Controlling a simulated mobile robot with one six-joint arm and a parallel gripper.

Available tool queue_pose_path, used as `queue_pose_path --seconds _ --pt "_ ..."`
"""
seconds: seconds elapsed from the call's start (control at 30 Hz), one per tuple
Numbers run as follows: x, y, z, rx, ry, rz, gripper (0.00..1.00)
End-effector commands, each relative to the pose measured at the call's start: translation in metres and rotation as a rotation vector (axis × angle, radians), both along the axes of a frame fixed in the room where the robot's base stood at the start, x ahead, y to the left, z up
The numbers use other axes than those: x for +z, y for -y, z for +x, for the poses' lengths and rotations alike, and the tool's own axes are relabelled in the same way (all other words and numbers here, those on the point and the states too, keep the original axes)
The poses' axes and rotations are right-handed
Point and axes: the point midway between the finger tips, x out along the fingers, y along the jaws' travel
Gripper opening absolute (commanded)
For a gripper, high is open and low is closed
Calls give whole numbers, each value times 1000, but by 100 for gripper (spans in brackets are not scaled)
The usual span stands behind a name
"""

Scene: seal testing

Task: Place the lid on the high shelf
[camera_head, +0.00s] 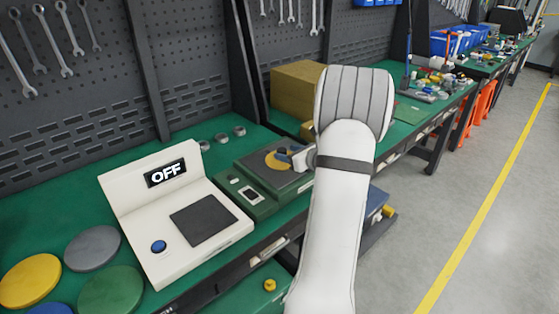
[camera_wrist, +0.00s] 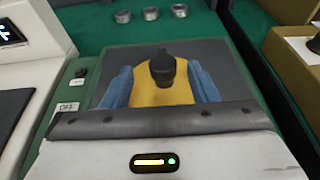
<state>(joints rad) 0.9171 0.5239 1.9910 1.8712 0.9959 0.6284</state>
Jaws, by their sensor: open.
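A round yellow lid with a black knob (camera_wrist: 162,72) lies on the dark plate of a green-framed device (camera_wrist: 100,75). The lid's yellow top (camera_head: 277,161) shows partly in the head view, the rest hidden by my gripper. My gripper (camera_head: 287,156) is open, its blue fingers on either side of the lid's knob in the wrist view. I cannot tell whether the fingers touch the lid. I cannot make out which surface is the high shelf.
A white machine (camera_head: 178,215) reading OFF stands left of the device. Coloured discs (camera_head: 92,248) lie at the front left. Small metal rings (camera_head: 222,137) sit behind the device. Brown boxes (camera_head: 297,88) stand behind my arm. Tools hang on the pegboard.

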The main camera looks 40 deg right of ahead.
Motion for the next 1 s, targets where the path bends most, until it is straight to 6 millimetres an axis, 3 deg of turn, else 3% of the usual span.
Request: queue_pose_path --seconds 0.23,0.53,1.0 --pt "-11 0 34 4 -1 -2 54" --pt "-13 1 38 2 -1 -2 54" --pt "-13 1 37 2 -1 -2 15"
